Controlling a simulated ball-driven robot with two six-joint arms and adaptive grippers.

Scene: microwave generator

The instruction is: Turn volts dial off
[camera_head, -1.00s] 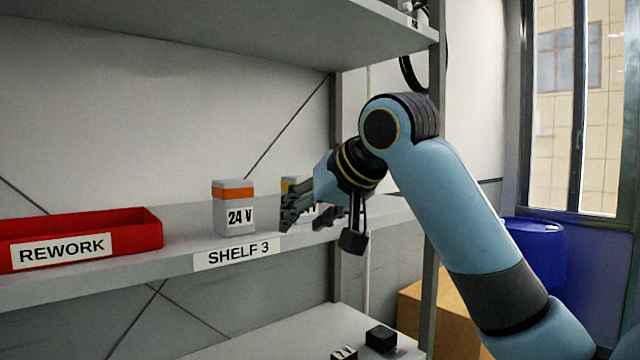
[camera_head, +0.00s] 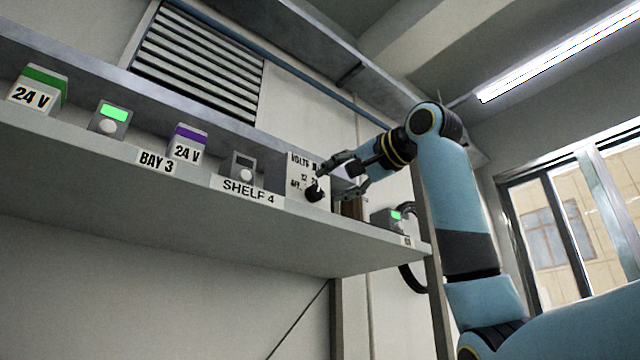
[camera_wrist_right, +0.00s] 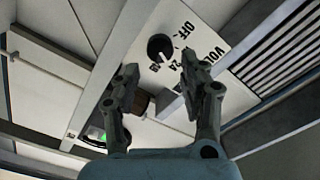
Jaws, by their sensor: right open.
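The volts panel (camera_head: 298,176) is a pale box on the upper shelf, lettered VOLTS, with OFF and number marks. Its black round dial (camera_head: 315,191) is low on the front face. In the right wrist view the dial (camera_wrist_right: 159,47) shows beyond the fingertips, beside the word OFF. My right gripper (camera_head: 336,175) is open near the panel's right side, close to the dial. In the wrist view my right gripper's fingers (camera_wrist_right: 160,75) are spread with the dial ahead of them, apart from it. The pointer setting is too small to tell. My left gripper is out of view.
The shelf edge (camera_head: 120,158) carries labels BAY 3 and SHELF 4. A grey meter (camera_head: 242,167), a purple-topped 24 V block (camera_head: 188,142) and other boxes stand left of the panel. A green-screen device (camera_head: 386,219) and a brown block (camera_head: 353,208) are to its right.

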